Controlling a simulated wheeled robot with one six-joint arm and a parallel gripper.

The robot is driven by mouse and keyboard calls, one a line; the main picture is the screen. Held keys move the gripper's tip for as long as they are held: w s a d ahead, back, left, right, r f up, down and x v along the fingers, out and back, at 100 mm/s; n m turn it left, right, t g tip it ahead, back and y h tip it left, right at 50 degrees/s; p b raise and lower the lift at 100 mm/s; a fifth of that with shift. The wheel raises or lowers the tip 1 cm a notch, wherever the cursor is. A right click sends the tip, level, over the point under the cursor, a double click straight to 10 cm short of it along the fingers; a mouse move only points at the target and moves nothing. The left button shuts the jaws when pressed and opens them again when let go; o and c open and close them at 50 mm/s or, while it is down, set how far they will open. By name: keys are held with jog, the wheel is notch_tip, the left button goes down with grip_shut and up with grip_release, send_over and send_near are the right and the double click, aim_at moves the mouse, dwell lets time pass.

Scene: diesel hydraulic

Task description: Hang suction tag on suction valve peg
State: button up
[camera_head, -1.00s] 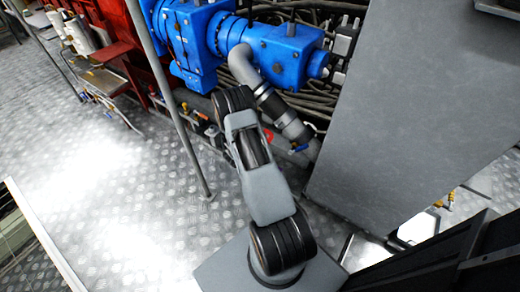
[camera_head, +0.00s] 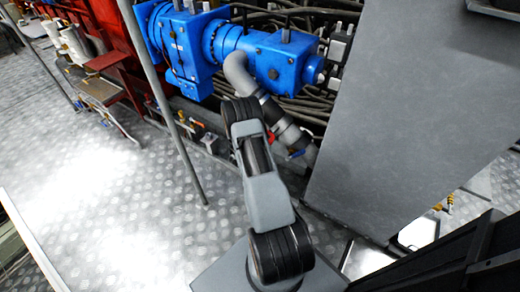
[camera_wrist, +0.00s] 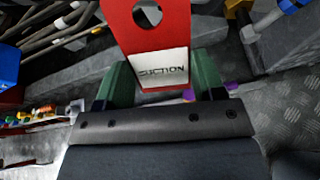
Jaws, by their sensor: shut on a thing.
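The red suction tag (camera_wrist: 172,32) has a round hole near its top and a white label reading SUCTION (camera_wrist: 163,70). My gripper (camera_wrist: 163,80) is shut on the tag's lower part, with one green finger on each side. The tag stands up from the fingers, and its top edge is cut off by the picture. I cannot make out the peg for certain.
A large grey panel (camera_head: 410,110) stands close on the right. A thin post (camera_head: 165,100) stands on the left. The tread-plate floor (camera_head: 110,190) at left is open.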

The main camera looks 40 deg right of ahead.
jog(key=shift+r+b+x, duration=0.2)
jog(key=shift+b+x, duration=0.5)
jog(key=shift+x, duration=0.65)
jog(key=shift+r+b+x, duration=0.15)
jog(key=shift+b+x, duration=0.55)
jog(key=shift+x, duration=0.65)
jog(key=shift+d, duration=0.25)
jog(key=o, duration=1)
jog(key=shift+c, duration=0.2)
